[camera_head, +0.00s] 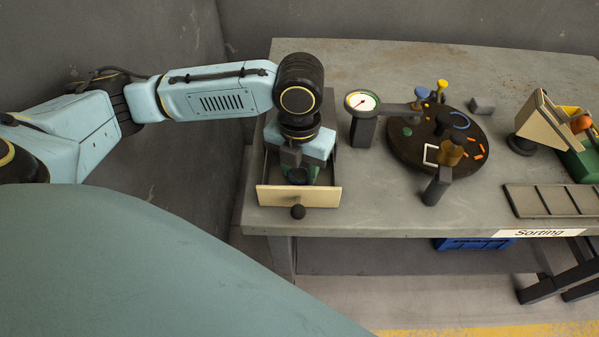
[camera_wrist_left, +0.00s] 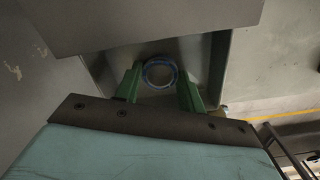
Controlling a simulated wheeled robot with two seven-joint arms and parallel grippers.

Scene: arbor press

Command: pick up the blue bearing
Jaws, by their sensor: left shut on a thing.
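The blue bearing is a ring (camera_wrist_left: 147,73) seen in the left wrist view, inside the open drawer (camera_wrist_left: 102,72). My left gripper (camera_wrist_left: 160,80) has its green fingers on both sides of the ring and is shut on it. In the head view my left gripper (camera_head: 299,174) reaches down into the drawer (camera_head: 270,196), behind its cream front panel. The bearing is hard to make out there, hidden by the gripper and wrist. My right gripper is in neither view.
A dial gauge (camera_head: 362,102) on a dark post stands right of the drawer. Beyond it is a round dark plate (camera_head: 408,153) with small coloured parts. A tilted beige bin (camera_head: 541,122) and a flat dark tray (camera_head: 541,203) are farther right. The drawer's dark knob (camera_head: 298,211) sticks out front.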

